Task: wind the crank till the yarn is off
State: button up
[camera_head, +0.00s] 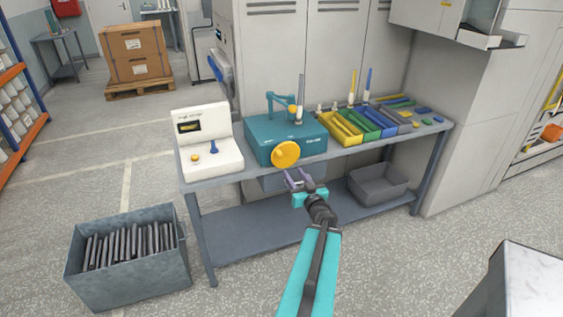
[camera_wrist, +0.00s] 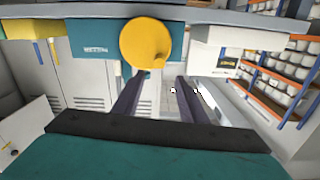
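The teal winder box (camera_head: 270,143) stands on the grey bench, with a round yellow crank disc (camera_head: 286,154) on its front face. A teal arm (camera_head: 283,97) and an upright spindle (camera_head: 299,117) are on its top. I cannot make out any yarn on it. In the wrist view the disc (camera_wrist: 142,42) is just beyond my fingertips, with a small knob near its edge. My gripper (camera_head: 298,178) is in front of and slightly below the disc, apart from it. Its two fingers (camera_wrist: 161,80) are spread with nothing between them.
A white device (camera_head: 210,155) with a small screen stands left of the winder. Yellow, green and blue trays (camera_head: 345,138) stand right of it. A grey bin (camera_head: 380,200) is on the lower shelf. A metal crate (camera_head: 130,285) of dark rods stands on the floor left.

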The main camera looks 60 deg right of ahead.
aim_at(284, 160)
jog(key=shift+f+b+x, duration=0.2)
jog(key=shift+b+x, duration=1.3)
jog(key=shift+b, duration=3.15)
jog(key=w+b, duration=0.1)
jog(key=b, duration=0.6)
jog(key=shift+w+d+r+b, duration=0.1)
jog(key=shift+d+b, duration=0.3)
jog(key=p+x, duration=0.1)
jog(key=x, duration=0.2)
jog(key=shift+w+d+r, duration=0.1)
jog(key=shift+d+r, duration=0.1)
jog(key=shift+p+x, duration=0.5)
jog(key=shift+x, duration=1.95)
jog(key=shift+c, duration=0.3)
jog(key=shift+a, duration=0.1)
grip_shut()
